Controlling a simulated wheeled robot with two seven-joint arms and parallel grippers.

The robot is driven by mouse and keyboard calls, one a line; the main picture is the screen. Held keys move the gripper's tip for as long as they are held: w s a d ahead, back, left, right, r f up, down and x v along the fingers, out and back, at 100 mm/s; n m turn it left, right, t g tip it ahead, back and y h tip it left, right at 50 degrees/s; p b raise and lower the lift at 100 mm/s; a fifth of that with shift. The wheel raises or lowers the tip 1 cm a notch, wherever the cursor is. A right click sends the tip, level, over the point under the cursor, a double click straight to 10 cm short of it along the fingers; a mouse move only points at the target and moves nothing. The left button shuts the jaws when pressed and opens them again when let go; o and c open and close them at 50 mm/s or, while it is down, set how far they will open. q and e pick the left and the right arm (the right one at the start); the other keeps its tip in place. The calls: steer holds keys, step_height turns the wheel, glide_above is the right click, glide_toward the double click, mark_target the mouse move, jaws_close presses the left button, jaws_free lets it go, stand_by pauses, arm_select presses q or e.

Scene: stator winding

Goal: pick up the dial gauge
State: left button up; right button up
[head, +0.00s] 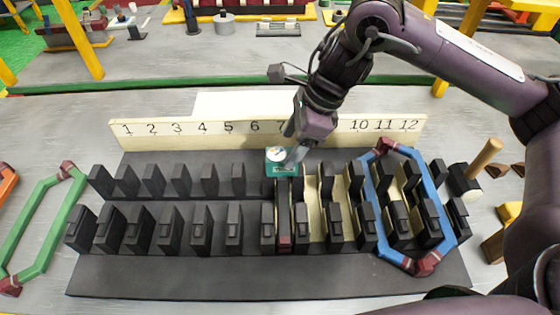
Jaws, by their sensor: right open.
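The dial gauge (278,156) has a round white dial on a teal base (282,170). It sits at the back of the dark slotted stator block (180,278), just below the number board near 7. My right gripper (294,158) reaches down from the upper right, with its fingers beside the gauge's right side. It is open, and I cannot tell whether a finger touches the gauge. Part of the number board behind the gripper is hidden. My left gripper does not show.
The number board (190,133) stands along the block's back edge. A blue coil frame (437,205) lies over the right slots. A green coil frame (38,222) lies at the left. A mallet (484,158) with a wooden handle is at the right. Rows of dark teeth flank the slots.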

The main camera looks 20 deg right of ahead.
mark_target(285, 155)
steer(key=x, duration=0.4)
steer(key=shift+s+a+f, duration=0.1)
steer(key=shift+s+a, duration=0.05)
steer(key=shift+a, duration=0.05)
steer(key=shift+a+f, duration=0.2)
steer(key=shift+f, duration=0.25)
steer(key=c, duration=1.1)
